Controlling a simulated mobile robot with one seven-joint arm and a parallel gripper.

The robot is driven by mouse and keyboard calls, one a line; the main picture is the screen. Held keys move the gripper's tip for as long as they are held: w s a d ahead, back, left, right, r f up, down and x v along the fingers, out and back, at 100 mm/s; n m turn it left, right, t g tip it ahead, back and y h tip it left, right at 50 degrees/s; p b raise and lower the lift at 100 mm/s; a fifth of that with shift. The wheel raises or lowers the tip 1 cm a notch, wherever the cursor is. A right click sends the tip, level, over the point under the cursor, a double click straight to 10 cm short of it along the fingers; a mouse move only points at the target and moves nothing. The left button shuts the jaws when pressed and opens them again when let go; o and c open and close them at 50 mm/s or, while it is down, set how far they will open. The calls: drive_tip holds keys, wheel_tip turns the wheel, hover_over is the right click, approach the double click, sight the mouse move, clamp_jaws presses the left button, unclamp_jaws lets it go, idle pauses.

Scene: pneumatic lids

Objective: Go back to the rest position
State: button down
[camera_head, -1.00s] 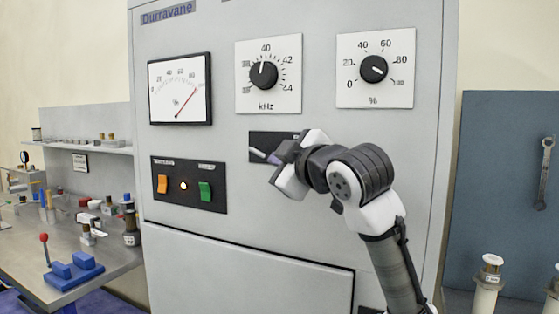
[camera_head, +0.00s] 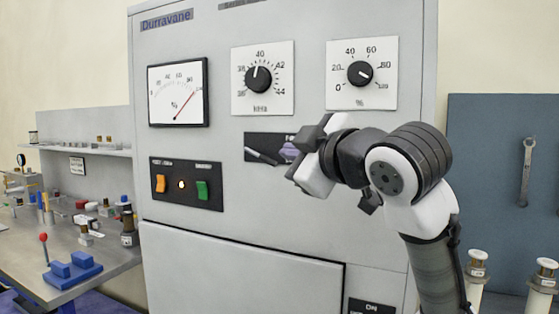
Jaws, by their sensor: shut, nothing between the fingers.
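My gripper (camera_head: 291,150) is shut and empty in front of the grey Durravane cabinet (camera_head: 250,235). Its fingers point left, beside a dark panel (camera_head: 262,147) on the cabinet front, and hide part of that panel. I cannot tell whether the fingertips touch the panel. A light grey lever or stick shape (camera_head: 261,156) shows on the panel, left of the fingers. The kHz knob (camera_head: 258,79) points near 40. The percent knob (camera_head: 360,73) is turned to the right. The meter's (camera_head: 178,92) red needle points to the upper right.
An orange switch (camera_head: 160,183), a lit lamp (camera_head: 181,184) and a green switch (camera_head: 202,190) sit on a black panel. A cluttered bench (camera_head: 105,255) stands left. A blue-grey board (camera_head: 490,200) with a wrench (camera_head: 526,170) and white-topped cylinders (camera_head: 477,275) stand right.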

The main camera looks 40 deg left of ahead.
drive_tip(key=shift+s+d+r, duration=0.1)
drive_tip(key=shift+s+d, duration=0.2)
drive_tip(key=shift+d, duration=0.35)
